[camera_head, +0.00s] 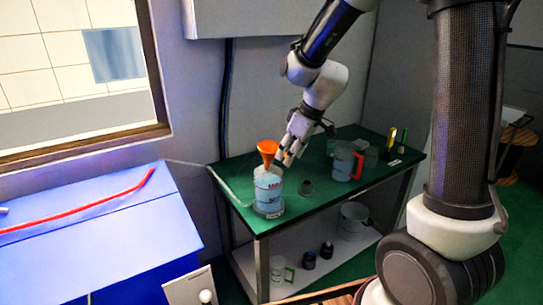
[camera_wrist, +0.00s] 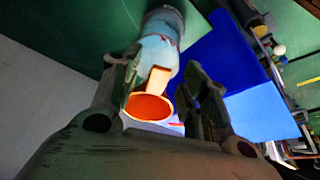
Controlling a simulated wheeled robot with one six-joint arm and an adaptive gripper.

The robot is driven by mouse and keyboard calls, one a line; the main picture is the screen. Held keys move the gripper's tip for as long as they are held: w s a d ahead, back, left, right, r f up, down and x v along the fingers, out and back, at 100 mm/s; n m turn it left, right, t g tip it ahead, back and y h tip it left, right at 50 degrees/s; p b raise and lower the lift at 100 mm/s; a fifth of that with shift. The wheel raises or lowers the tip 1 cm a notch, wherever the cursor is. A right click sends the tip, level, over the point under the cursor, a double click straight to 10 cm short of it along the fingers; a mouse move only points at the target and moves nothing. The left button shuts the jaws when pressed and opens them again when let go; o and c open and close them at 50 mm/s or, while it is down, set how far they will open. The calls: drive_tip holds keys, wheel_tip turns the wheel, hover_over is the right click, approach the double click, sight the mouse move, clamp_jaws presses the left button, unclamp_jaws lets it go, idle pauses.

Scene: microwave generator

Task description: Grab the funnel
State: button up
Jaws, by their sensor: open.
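The orange funnel (camera_head: 267,149) sits in the top of a pale blue and white bottle (camera_head: 268,188) that stands upright near the left front of the green table. My gripper (camera_head: 285,160) is just to the right of the funnel, at about its height, with its fingers angled down to the left. In the wrist view my gripper (camera_wrist: 160,75) is open, and the funnel (camera_wrist: 150,106) shows between and beyond its two fingers. The bottle (camera_wrist: 160,40) shows behind the funnel. I cannot tell whether a finger touches the funnel.
The green table (camera_head: 325,195) also holds a small grey cap-like piece (camera_head: 307,188) and a jug with a red handle (camera_head: 346,162). Small upright items stand at the back right. A blue box (camera_head: 100,235) is left of the table. A lower shelf holds a pot (camera_head: 354,218).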

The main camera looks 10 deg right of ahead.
drive_tip(key=shift+x, duration=1.25)
clamp_jaws()
drive_tip(key=shift+r, duration=0.1)
